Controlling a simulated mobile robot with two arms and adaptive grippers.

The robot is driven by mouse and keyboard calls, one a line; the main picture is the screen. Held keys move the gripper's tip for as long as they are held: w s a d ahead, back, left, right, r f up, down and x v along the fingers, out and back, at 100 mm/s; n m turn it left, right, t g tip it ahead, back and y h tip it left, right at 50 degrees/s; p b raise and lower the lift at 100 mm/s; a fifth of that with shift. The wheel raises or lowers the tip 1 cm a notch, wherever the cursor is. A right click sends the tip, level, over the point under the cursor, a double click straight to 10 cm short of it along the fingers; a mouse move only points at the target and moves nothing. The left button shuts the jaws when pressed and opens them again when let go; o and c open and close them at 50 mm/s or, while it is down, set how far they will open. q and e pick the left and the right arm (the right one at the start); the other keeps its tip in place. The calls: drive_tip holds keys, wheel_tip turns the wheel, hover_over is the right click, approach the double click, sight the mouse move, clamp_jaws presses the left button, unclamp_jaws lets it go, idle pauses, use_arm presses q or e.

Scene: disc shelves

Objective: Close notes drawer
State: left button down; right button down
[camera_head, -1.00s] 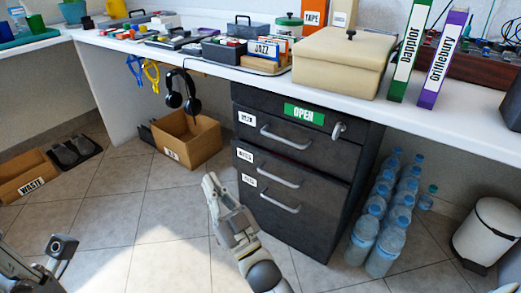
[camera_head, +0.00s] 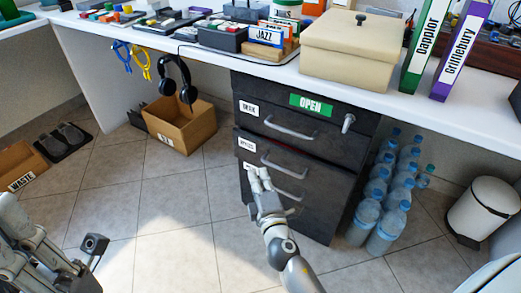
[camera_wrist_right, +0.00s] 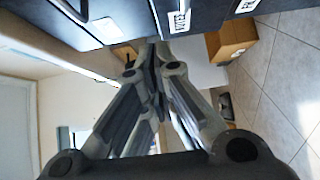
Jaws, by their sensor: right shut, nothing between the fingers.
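A dark drawer cabinet (camera_head: 340,185) stands under the white counter, with three handles and white labels on its front. The top drawer (camera_head: 325,130) and the middle drawer (camera_head: 310,163) show handles.
Water bottles (camera_head: 375,220) stand right of the cabinet, with a white bin (camera_head: 483,208) farther right. A cardboard box (camera_head: 185,128) is at the left under hanging headphones (camera_head: 180,80). The white counter (camera_head: 455,112) overhangs the cabinet.

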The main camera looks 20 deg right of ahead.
sight(264, 143)
drive_tip(key=shift+w+d, duration=0.65)
drive_tip(key=shift+w, duration=0.9)
drive_tip(key=shift+w+d, duration=0.7)
drive_tip(key=shift+w, duration=0.85)
drive_tip(key=shift+w+d, duration=0.65)
drive_tip(key=shift+w, duration=0.9)
drive_tip(key=shift+w+d+b, duration=0.3)
drive_tip(key=shift+w+d, duration=0.55)
drive_tip(key=shift+d, duration=0.25)
drive_tip(key=shift+r, duration=0.15)
drive_tip(key=shift+d, duration=0.1)
